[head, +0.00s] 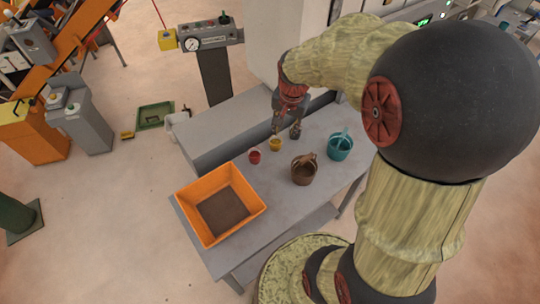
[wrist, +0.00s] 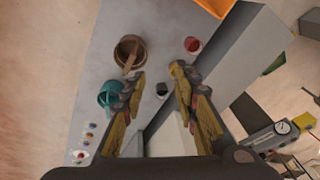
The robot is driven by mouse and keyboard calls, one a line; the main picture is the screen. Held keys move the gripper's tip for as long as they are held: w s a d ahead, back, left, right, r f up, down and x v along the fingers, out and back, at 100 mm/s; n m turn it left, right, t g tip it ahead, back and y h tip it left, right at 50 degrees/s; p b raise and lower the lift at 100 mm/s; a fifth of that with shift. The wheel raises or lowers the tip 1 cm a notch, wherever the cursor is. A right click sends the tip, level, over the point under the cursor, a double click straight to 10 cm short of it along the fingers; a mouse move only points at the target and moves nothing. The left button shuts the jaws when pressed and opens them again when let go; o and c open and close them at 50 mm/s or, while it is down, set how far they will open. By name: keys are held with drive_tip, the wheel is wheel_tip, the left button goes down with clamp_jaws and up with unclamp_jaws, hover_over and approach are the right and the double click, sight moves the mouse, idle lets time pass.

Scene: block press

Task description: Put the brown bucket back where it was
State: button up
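The brown bucket (head: 304,171) stands upright on the grey table with its handle raised. In the wrist view it (wrist: 129,52) lies beyond the left fingertip, with the handle across its mouth. My gripper (head: 286,117) is above the back part of the table, behind and left of the brown bucket and apart from it. In the wrist view the two fingers of my gripper (wrist: 158,78) are spread, with nothing held between them. A small dark cup (wrist: 162,90) shows below, in the gap between the fingers.
A teal bucket (head: 340,148) stands right of the brown one. A red cup (head: 255,157) and a yellow cup (head: 275,144) stand to its left. An orange tray (head: 238,234) sits at the table's left end. A gauge post (head: 213,75) rises behind.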

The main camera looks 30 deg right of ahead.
drive_tip(key=s+a+r+n+t, duration=0.3)
drive_tip(key=s+a+r+n, duration=0.7)
drive_tip(key=s+a+r, duration=0.4)
drive_tip(key=shift+s+a+r+n+t+y, duration=0.3)
drive_tip(key=shift+s+a+n+y, duration=0.15)
drive_tip(key=shift+a, duration=0.5)
wheel_tip(320, 180, down, 19)
drive_tip(key=b, duration=1.9)
drive_tip(key=shift+f, duration=0.1)
